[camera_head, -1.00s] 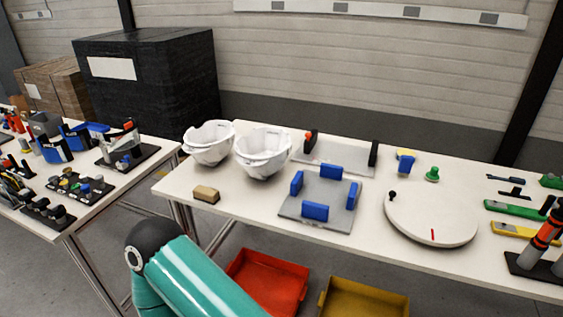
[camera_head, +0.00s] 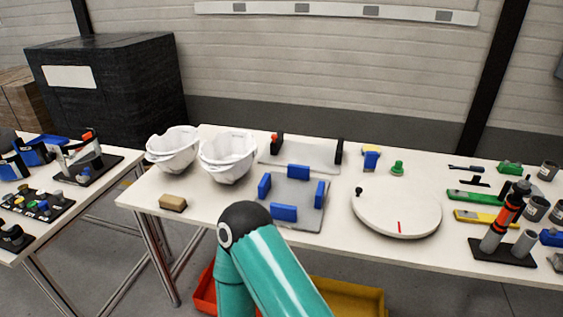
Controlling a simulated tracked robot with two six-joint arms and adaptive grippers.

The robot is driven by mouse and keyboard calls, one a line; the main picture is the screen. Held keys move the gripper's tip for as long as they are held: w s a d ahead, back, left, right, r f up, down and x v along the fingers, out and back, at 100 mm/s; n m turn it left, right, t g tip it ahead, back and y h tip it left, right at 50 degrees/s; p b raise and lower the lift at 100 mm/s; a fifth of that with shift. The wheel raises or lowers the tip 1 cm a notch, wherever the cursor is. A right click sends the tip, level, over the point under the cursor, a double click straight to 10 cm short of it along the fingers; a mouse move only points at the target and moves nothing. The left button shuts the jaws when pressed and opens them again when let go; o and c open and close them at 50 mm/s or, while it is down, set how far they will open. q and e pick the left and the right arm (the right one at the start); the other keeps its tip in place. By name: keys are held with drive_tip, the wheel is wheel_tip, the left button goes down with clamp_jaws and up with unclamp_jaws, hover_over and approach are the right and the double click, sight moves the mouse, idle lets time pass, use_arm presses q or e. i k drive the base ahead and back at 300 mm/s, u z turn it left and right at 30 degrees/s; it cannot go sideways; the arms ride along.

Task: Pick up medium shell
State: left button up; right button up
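Two white helmet shells lie open side up at the left end of the table. The left shell (camera_head: 172,150) and the right shell (camera_head: 229,157) sit close beside each other, and the right one looks slightly larger. I cannot tell which of them is the medium one. A teal link of my own arm with a black joint cap rises in the lower middle. It stands in front of the table. Neither gripper shows in this view, so their hold on anything is hidden.
A grey plate with blue blocks (camera_head: 296,201) lies right of the shells. A tan block (camera_head: 173,203) lies in front of them. A white turntable (camera_head: 398,208) and tools fill the right. Red and yellow bins (camera_head: 347,297) stand below. A second table (camera_head: 75,214) is at left.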

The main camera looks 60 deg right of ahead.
sight(230, 156)
drive_tip(key=z, duration=0.65)
drive_tip(key=i, duration=1)
